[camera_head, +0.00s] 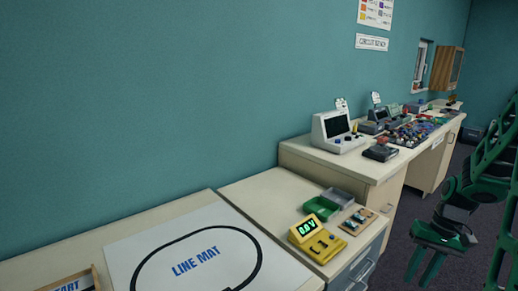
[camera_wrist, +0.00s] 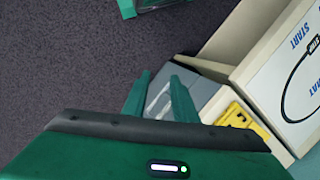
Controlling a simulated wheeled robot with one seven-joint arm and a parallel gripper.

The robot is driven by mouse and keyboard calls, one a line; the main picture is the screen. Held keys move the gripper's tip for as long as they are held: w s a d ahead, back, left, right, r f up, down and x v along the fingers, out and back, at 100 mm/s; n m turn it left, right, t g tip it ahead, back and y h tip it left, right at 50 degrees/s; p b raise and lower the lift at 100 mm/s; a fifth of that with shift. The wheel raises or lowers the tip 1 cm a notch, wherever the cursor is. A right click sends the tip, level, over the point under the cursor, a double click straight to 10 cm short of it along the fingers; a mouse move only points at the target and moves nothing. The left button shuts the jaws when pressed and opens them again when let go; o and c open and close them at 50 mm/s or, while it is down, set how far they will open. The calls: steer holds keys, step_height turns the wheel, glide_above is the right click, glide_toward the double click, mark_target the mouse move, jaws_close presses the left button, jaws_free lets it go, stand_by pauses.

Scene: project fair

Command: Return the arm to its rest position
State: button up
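My gripper (camera_head: 423,270) is green and hangs at the right of the head view, pointing down over the dark carpet, beside the counters. Its two fingers stand apart with nothing between them. In the wrist view my gripper (camera_wrist: 162,84) also shows its fingers apart and empty, with a grey drawer front behind them. My green arm fills the right edge of the head view, and part of it is out of frame.
A low counter holds the line mat (camera_head: 190,262), a yellow meter (camera_head: 318,243), a green tray (camera_head: 321,208) and a small component board (camera_head: 358,221). A higher bench (camera_head: 310,158) bears several instruments. Carpet (camera_wrist: 60,60) left of the counters is open.

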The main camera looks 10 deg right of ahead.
steer(key=s+a+r+h, duration=0.1)
steer(key=s+a+r, duration=0.3)
steer(key=s+r, duration=0.2)
steer(key=s+a+r+m+h, duration=0.1)
steer(key=s+a+r, duration=0.3)
steer(key=s, duration=0.6)
step_height(320, 180, up, 2)
steer(key=shift+s+r+t, duration=0.15)
steer(key=shift+s+t, duration=0.2)
steer(key=shift+t, duration=0.05)
